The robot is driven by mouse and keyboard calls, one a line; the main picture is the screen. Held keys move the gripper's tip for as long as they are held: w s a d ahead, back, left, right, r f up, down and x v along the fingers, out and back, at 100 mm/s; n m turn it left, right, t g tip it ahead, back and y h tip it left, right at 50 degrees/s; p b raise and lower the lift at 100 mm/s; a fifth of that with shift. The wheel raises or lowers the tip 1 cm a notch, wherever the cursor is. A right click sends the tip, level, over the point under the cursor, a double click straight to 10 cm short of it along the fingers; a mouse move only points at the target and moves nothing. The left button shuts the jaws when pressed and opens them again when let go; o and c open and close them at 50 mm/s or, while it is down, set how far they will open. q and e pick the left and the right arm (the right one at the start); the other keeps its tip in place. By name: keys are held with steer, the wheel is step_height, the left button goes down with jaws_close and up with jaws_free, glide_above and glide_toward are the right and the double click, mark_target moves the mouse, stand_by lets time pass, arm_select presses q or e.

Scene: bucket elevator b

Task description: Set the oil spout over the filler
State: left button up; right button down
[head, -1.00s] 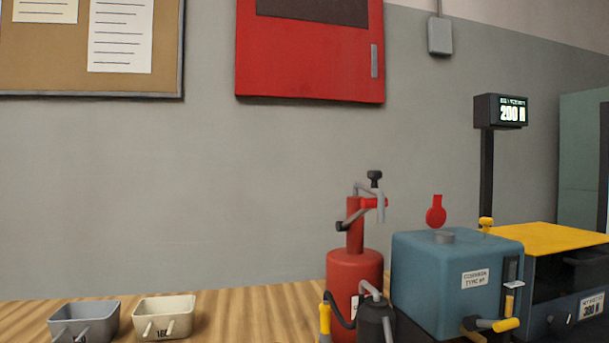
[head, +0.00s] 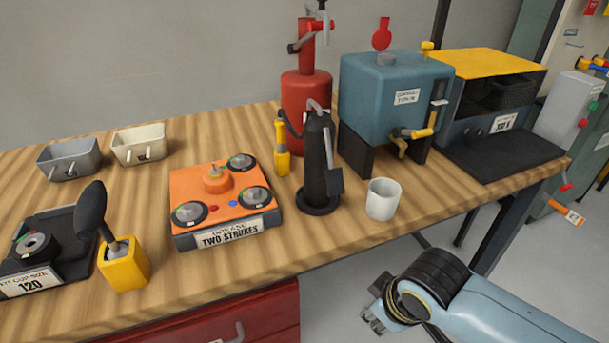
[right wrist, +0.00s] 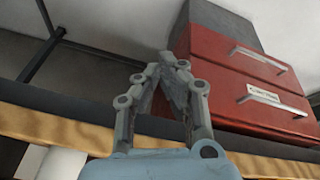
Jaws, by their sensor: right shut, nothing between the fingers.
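The blue box (head: 365,95) stands on dark supports at the back right of the bench. My right gripper (head: 372,318) is low in front of the bench, apart from all of these. In the right wrist view its fingers (right wrist: 173,65) are closed together and empty. My left gripper is not in view.
A black can (head: 318,165) with a grey bent pipe and a white cup (head: 383,199) stand before the blue box. An orange device (head: 212,190), a yellow holder (head: 124,264) and two small bins occupy the left. A red drawer cabinet (head: 225,320) is under the bench.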

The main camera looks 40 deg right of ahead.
arm_select(q)
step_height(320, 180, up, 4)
steer(key=p, duration=0.3)
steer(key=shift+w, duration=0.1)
arm_select(e)
steer(key=w+r+n+t, duration=0.4)
steer(key=w+r, duration=0.3)
steer(key=r, duration=0.8)
steer(key=w+d+r+n+t, duration=0.1)
steer(key=w+r+n+t, duration=0.4)
steer(key=r, duration=1.1)
steer(key=w+r+n+t, duration=0.5)
steer(key=w+r, duration=0.4)
steer(key=r, duration=0.6)
steer(key=shift+d+r+t, duration=0.35)
steer(key=shift+r+t, duration=0.05)
steer(key=shift+t, duration=0.1)
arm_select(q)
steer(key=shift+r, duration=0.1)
arm_select(e)
steer(key=shift+w, duration=0.1)
